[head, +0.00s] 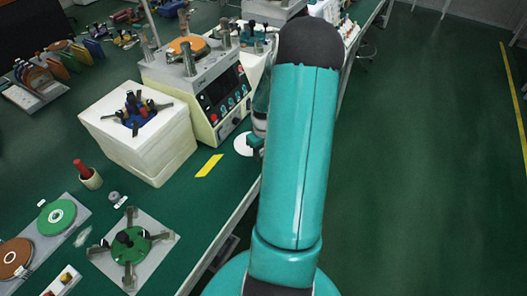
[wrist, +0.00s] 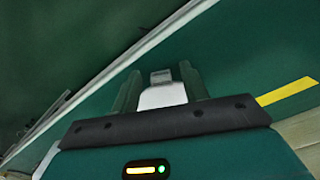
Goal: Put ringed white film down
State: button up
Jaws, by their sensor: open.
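The ringed white film (head: 242,146) shows in the head view as a white disc at the bench's front edge, beside the yellow tape strip. My arm hides its right part. In the wrist view a white piece (wrist: 163,97), which looks like the film, shows between my fingers with a small grey block at its far end. My gripper (wrist: 160,84) is open, its two green fingers on either side of the white piece. In the head view my gripper (head: 256,142) is mostly behind my arm, right at the film. I cannot tell whether the film touches the bench.
A lapping machine (head: 205,90) with a control panel stands just behind the film. The yellow tape (head: 209,166) lies on the green bench. Bare bench (head: 190,205) lies in front; the floor is right.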

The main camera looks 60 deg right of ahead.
jog(key=shift+r, duration=0.1)
notch_tip(320, 180, up, 12)
dwell(0.4)
jog(key=shift+a+r, duration=0.1)
jog(key=w+a+r+n+t+h, duration=0.1)
jog(key=w+a+r, duration=0.1)
jog(key=a+r, duration=0.7)
jog(key=w+a+r+n+t+h, duration=0.1)
jog(key=w+a+r, duration=0.3)
jog(key=a, duration=0.9)
jog(key=s+a+r+t+y, duration=0.1)
jog(key=s+a+r, duration=0.2)
jog(key=a, duration=0.5)
jog(key=s+a+r+n+t+y, duration=0.1)
jog(key=s+a+r+t, duration=0.1)
jog(key=s+a, duration=0.4)
jog(key=a+r, duration=0.1)
jog(key=a, duration=0.2)
jog(key=shift+s+t, duration=0.25)
jog(key=shift+t, duration=0.05)
